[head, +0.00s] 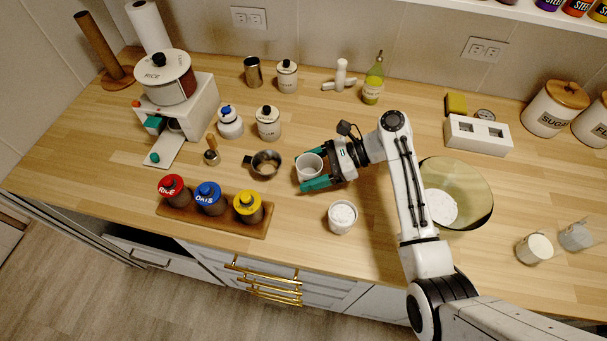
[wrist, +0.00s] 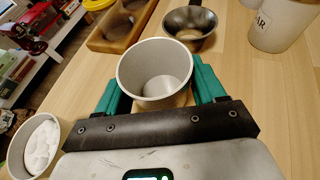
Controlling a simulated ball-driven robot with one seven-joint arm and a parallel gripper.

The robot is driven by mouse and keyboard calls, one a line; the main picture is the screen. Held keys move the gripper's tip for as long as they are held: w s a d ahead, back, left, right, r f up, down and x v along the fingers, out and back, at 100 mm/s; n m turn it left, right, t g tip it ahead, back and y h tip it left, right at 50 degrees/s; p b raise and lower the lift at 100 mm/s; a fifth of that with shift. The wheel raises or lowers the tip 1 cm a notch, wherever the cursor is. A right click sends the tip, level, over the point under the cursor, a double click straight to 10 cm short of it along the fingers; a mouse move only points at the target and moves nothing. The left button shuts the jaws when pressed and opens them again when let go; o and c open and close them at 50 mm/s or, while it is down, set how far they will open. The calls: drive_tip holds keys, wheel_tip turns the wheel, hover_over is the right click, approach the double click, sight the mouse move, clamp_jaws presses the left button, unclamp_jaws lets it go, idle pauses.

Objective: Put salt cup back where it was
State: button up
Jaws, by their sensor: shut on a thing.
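My gripper (head: 313,173) with teal fingers is shut on a pale grey-white cup (head: 309,167), one finger on each side. In the wrist view the cup (wrist: 155,75) is upright and looks empty. I cannot tell whether its base touches the counter. A second cup (head: 342,217), full of white powder, stands on the counter just in front of my gripper; it also shows at the left edge of the wrist view (wrist: 40,145). No label shows on either cup, so I cannot tell which is the salt cup.
A small dark pan (head: 266,164) is close left of the held cup. A wooden rack (head: 225,222) holds red, blue and yellow lidded jars. A large bowl (head: 470,181) with white powder, a cream-topped cup (head: 534,248) and a clear cup (head: 576,236) stand right.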

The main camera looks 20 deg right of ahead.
drive_tip(key=shift+s+d+f+b, duration=0.15)
drive_tip(key=shift+s+f+b, duration=0.05)
drive_tip(key=shift+f+b, duration=0.4)
drive_tip(key=shift+w+f+b, duration=0.2)
drive_tip(key=shift+f+b, duration=0.2)
drive_tip(key=shift+b, duration=0.05)
drive_tip(key=shift+s+r, duration=0.1)
drive_tip(key=shift+r, duration=0.1)
drive_tip(key=shift+f, duration=0.2)
drive_tip(key=o, duration=1.1)
drive_tip(key=shift+r, duration=0.2)
drive_tip(key=p+v, duration=0.6)
drive_tip(key=v, duration=0.5)
drive_tip(key=shift+d+r, duration=0.25)
drive_tip(key=shift+d, duration=0.1)
